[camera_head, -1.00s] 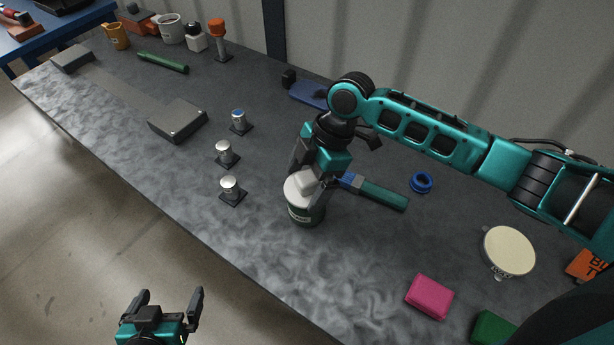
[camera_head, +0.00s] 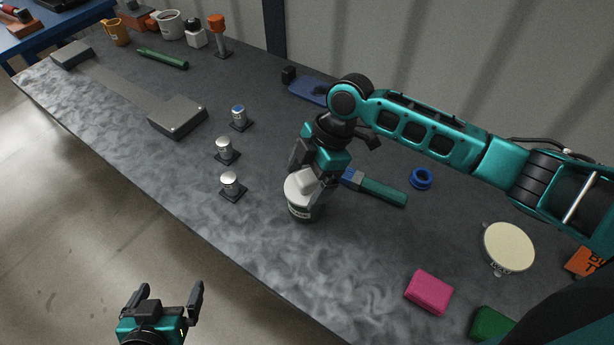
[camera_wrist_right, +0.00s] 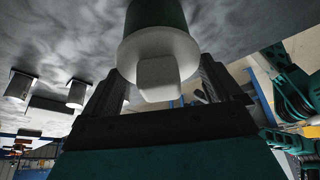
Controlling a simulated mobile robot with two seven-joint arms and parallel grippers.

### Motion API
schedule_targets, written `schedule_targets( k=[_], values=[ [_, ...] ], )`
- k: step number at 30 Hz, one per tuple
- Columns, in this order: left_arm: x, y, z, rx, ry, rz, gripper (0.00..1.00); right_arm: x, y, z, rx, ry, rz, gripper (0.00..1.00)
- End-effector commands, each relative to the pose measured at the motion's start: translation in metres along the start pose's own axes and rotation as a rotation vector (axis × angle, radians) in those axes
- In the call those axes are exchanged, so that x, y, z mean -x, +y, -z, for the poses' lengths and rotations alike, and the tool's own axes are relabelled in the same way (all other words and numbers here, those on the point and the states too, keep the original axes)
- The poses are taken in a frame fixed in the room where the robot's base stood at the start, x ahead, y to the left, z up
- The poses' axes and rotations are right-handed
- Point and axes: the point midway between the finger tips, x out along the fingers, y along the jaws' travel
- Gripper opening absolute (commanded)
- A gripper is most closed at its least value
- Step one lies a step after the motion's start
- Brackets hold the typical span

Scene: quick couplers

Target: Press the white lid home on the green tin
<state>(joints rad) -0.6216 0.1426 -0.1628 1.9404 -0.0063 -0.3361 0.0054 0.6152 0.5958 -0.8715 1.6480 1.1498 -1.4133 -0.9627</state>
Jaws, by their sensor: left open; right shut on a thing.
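The white lid (camera_head: 295,190) with its block-shaped knob sits on top of the green tin (camera_head: 304,213), which stands upright near the table's front edge. My right gripper (camera_head: 310,177) comes down from above and is shut on the lid's knob. The right wrist view shows the lid (camera_wrist_right: 160,45) between the fingers and the green tin wall (camera_wrist_right: 155,14) beyond it. The lid looks roughly level on the tin; I cannot tell whether a gap is left at the rim. My left gripper (camera_head: 170,289) is open and empty, off the table's front edge.
A green-and-blue handled tool (camera_head: 380,192) lies just right of the tin, with a blue ring (camera_head: 421,178) beyond. Several metal couplers (camera_head: 232,183) stand to the left. A pink block (camera_head: 428,292) and a round cream-topped thing (camera_head: 509,247) are at the right.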

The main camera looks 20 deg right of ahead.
Motion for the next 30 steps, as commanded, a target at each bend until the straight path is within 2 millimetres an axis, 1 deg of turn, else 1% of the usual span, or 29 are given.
schedule_targets(
  k=[2, 3, 5, 12, 14, 16, 20, 27, 30],
  values=[
    [0.000, 0.000, 0.000, 0.000, 0.000, 0.000, 1.00, -0.002, -0.001, -0.001, 0.000, -0.002, 0.002, 0.70],
    [0.000, 0.000, 0.000, 0.000, 0.000, 0.000, 1.00, -0.002, -0.001, -0.001, 0.000, -0.002, 0.002, 0.95],
    [0.000, 0.000, 0.000, 0.000, 0.000, 0.000, 1.00, -0.002, -0.001, -0.001, -0.001, -0.002, 0.002, 1.00],
    [0.000, 0.000, 0.000, 0.000, -0.001, 0.000, 1.00, -0.001, -0.001, -0.001, 0.000, -0.002, 0.001, 1.00],
    [0.001, 0.000, 0.000, 0.000, -0.001, 0.000, 1.00, 0.003, 0.000, -0.001, 0.000, -0.002, 0.000, 1.00],
    [0.001, 0.000, 0.000, 0.000, -0.002, 0.000, 1.00, 0.011, 0.000, -0.001, 0.001, -0.002, -0.002, 1.00],
    [0.003, 0.000, 0.002, 0.000, -0.004, 0.000, 1.00, 0.036, 0.001, -0.001, 0.001, -0.003, -0.004, 1.00],
    [0.006, 0.000, 0.004, 0.001, -0.006, -0.001, 1.00, 0.089, 0.001, -0.001, 0.000, -0.003, -0.002, 1.00],
    [0.007, 0.000, 0.005, 0.001, -0.006, -0.001, 1.00, 0.106, 0.000, -0.001, 0.001, -0.003, 0.000, 1.00]
  ],
)
